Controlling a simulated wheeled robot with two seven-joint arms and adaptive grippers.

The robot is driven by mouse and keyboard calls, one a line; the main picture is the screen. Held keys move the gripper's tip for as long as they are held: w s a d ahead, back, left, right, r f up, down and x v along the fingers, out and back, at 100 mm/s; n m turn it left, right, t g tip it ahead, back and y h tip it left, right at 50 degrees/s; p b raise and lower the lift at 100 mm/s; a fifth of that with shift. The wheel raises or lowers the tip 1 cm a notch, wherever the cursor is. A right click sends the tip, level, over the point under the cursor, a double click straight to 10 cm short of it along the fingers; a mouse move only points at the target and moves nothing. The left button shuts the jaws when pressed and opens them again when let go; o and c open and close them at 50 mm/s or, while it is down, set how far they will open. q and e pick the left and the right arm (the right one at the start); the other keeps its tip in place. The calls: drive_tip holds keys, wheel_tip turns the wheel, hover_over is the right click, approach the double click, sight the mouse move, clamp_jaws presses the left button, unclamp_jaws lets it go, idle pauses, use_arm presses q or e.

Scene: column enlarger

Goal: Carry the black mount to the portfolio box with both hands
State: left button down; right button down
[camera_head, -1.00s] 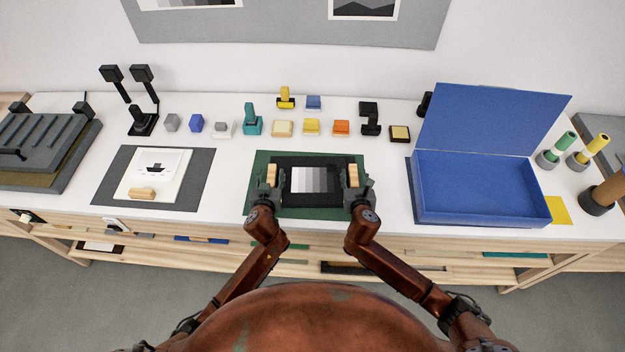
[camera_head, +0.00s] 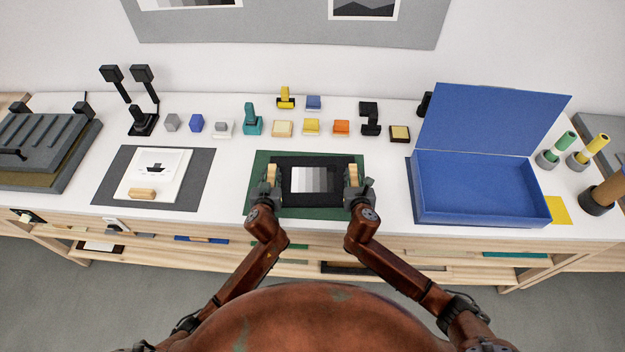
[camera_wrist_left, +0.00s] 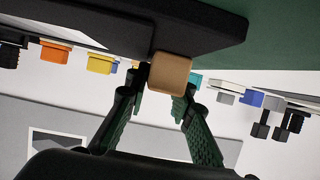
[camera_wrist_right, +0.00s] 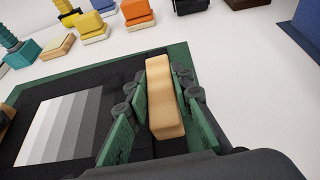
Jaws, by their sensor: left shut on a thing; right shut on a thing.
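The black mount (camera_head: 312,204) lies over the green mat (camera_head: 262,157) in the middle of the table, with a grey step print in its window. A wooden grip stands at each short side. My left gripper (camera_head: 271,180) is shut on the left wooden grip, which also shows in the left wrist view (camera_wrist_left: 170,72). My right gripper (camera_head: 353,180) is shut on the right wooden grip, seen between its fingers in the right wrist view (camera_wrist_right: 162,98). I cannot tell whether the mount is just off the mat. The blue portfolio box (camera_head: 470,218) stands open to the right, its lid up at the back.
Several small coloured blocks and stamps (camera_head: 311,126) stand in a row behind the mat. A grey mat (camera_head: 196,192) with a white print lies to the left. Bare white table (camera_head: 388,190) separates the mount from the box. A yellow sheet (camera_head: 558,208) lies right of the box.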

use_arm(q)
drive_tip(key=shift+r, duration=0.1)
use_arm(e)
drive_tip(key=shift+r, duration=0.15)
idle(0.4)
